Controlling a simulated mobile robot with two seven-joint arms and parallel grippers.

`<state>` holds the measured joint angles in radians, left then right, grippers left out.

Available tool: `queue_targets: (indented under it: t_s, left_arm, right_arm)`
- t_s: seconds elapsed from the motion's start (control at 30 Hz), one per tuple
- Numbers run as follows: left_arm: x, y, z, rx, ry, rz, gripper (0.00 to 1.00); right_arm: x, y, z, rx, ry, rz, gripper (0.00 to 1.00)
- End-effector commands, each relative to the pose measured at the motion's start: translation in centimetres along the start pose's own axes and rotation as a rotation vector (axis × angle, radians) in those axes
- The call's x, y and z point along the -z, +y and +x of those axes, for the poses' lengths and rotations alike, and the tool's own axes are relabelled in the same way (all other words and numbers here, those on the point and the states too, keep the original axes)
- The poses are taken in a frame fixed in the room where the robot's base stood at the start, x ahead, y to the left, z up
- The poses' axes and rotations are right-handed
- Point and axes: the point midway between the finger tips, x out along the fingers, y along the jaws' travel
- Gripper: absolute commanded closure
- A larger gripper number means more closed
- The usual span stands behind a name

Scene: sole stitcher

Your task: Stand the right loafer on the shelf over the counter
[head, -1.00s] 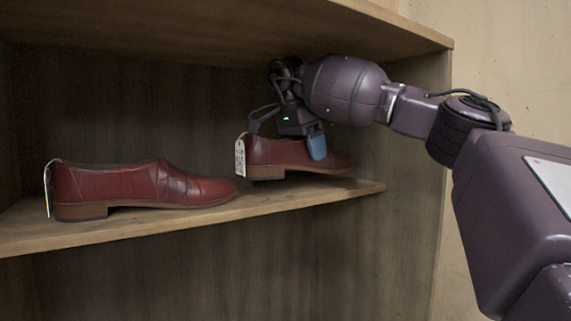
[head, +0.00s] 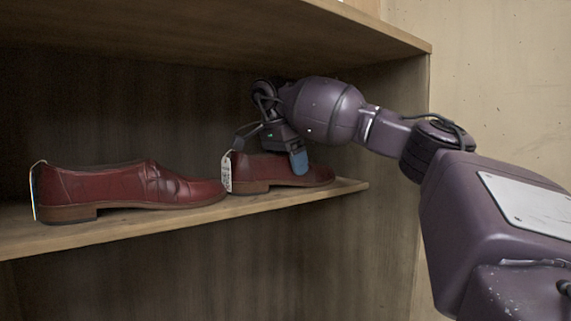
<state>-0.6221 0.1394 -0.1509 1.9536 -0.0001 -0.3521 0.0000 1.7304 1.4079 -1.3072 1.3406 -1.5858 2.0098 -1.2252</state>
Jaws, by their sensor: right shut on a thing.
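Two dark red loafers with brown soles show in the head view, toes pointing right. One loafer (head: 125,188) stands upright on the wooden shelf (head: 120,227) at the left, with a tag at its heel. The other loafer (head: 262,172) is at the right end of the shelf, level, with a white printed tag (head: 227,173) at its heel. Its sole appears to touch the shelf or sit just over it. My right gripper (head: 290,155) is shut on this loafer from above; a blue fingertip pad lies against its near side. The far finger is hidden. My left gripper is not in view.
An upper wooden board (head: 230,35) runs close above my right wrist. A side panel (head: 385,200) closes the cabinet on the right. Little bare shelf shows between the two loafers or past the right loafer's toe.

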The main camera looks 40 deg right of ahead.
Motion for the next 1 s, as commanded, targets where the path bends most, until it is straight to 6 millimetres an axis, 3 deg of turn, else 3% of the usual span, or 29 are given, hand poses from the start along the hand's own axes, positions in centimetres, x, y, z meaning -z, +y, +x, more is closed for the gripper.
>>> queue_targets:
  t_s: [0.13,0.17,0.27,0.67,1.0]
  left_arm:
    - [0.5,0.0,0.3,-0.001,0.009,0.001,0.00]
    - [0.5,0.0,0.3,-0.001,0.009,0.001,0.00]
    - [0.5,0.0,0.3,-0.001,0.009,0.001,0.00]
    - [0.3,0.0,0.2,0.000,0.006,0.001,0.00]
    - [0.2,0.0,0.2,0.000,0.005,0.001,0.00]
  right_arm:
    - [0.0,0.0,0.2,0.001,0.000,0.001,0.61]
    - [-0.1,0.0,0.3,0.000,0.000,0.001,0.16]
    - [-0.1,0.0,0.2,0.000,0.000,0.001,0.01]
    - [0.0,0.0,-0.4,0.001,0.000,-0.001,0.00]
    - [-0.4,0.0,-3.4,0.002,0.000,-0.002,0.00]
